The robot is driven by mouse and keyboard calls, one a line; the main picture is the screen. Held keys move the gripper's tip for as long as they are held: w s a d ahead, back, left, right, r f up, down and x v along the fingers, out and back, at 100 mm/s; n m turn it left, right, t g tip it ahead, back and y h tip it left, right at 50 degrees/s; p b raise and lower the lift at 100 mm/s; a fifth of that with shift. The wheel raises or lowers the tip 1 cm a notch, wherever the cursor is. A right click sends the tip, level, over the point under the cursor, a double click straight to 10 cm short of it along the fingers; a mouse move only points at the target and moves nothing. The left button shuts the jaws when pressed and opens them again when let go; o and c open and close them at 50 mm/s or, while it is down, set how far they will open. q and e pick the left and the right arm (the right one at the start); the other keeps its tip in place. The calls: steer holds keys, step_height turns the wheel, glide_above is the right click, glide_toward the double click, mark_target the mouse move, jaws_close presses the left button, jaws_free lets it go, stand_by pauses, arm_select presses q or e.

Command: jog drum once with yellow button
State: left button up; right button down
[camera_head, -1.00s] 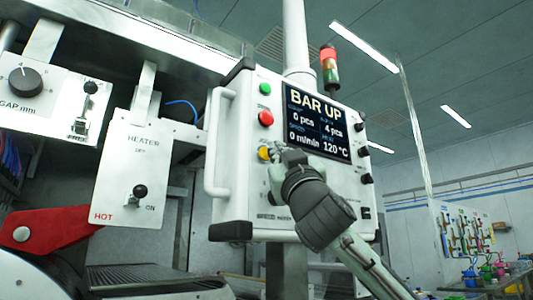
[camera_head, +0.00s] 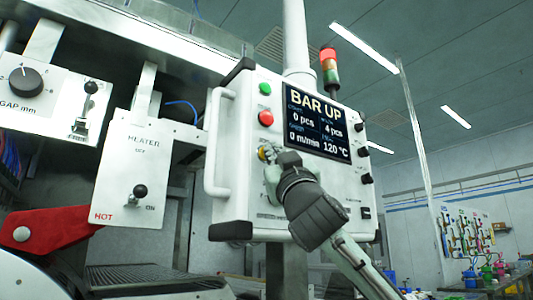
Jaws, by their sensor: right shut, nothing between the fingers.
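The yellow button (camera_head: 263,153) is on the white control panel (camera_head: 230,125), below the red button (camera_head: 266,118) and the green button (camera_head: 265,89). My right gripper (camera_head: 271,151) is shut and empty, its fingertips at the yellow button and partly covering it. I cannot tell whether they touch or press it. The panel screen (camera_head: 318,122) reads "BAR UP", "0 pcs", "4 pcs", "0 m/min" and "120 °C". My left gripper is not in view.
A signal tower (camera_head: 329,68) with its red light lit stands behind the panel. A heater switch plate (camera_head: 130,172) and a gap dial plate (camera_head: 32,92) are on the left. A red lever arm (camera_head: 45,230) is below them. A white handle (camera_head: 216,145) runs along the panel's left side.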

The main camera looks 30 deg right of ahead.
steer(key=shift+w, duration=0.3)
stand_by(0.5)
steer(key=shift+s, duration=0.85)
steer(key=shift+s+d+b, duration=0.15)
steer(key=shift+s+b, duration=0.2)
steer(key=shift+s, duration=0.9)
steer(key=shift+s+d+b, duration=0.1)
steer(key=shift+s+b, duration=0.25)
steer(key=shift+s, duration=0.9)
